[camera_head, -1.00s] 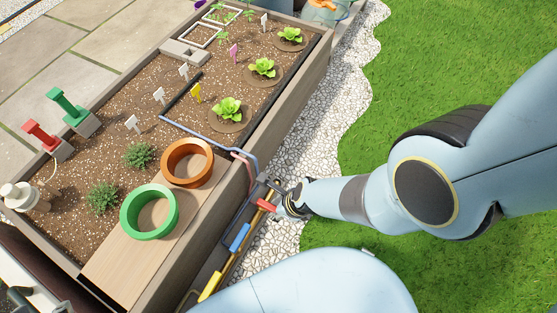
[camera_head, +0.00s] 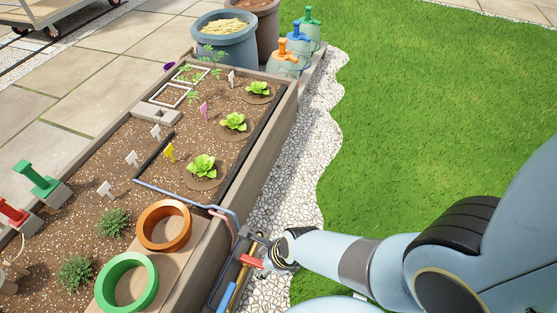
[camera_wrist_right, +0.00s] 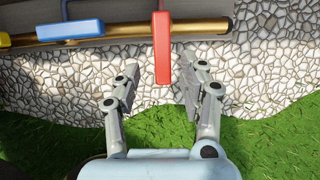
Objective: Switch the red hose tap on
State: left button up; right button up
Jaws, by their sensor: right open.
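The red hose tap (camera_head: 251,262) is on the brass pipe along the outside of the planter bed. In the right wrist view its red handle (camera_wrist_right: 162,48) stands crosswise to the pipe and points toward my gripper. My right gripper (camera_wrist_right: 157,70) is open, with one finger on each side of the handle's near end. I see gaps between the fingers and the handle, and contact is not visible. In the head view my right gripper (camera_head: 268,254) is at the tap, its fingers partly hidden. My left gripper is not in view.
A blue tap handle (camera_wrist_right: 72,30) lies along the brass pipe (camera_wrist_right: 200,28), with a yellow one (camera_wrist_right: 4,40) beyond it. The wooden planter wall (camera_head: 262,150) rises beside the pipe. White gravel (camera_head: 310,150) and open lawn (camera_head: 430,110) lie on the other side.

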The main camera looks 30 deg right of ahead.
jog(key=v, duration=1)
dwell(0.4)
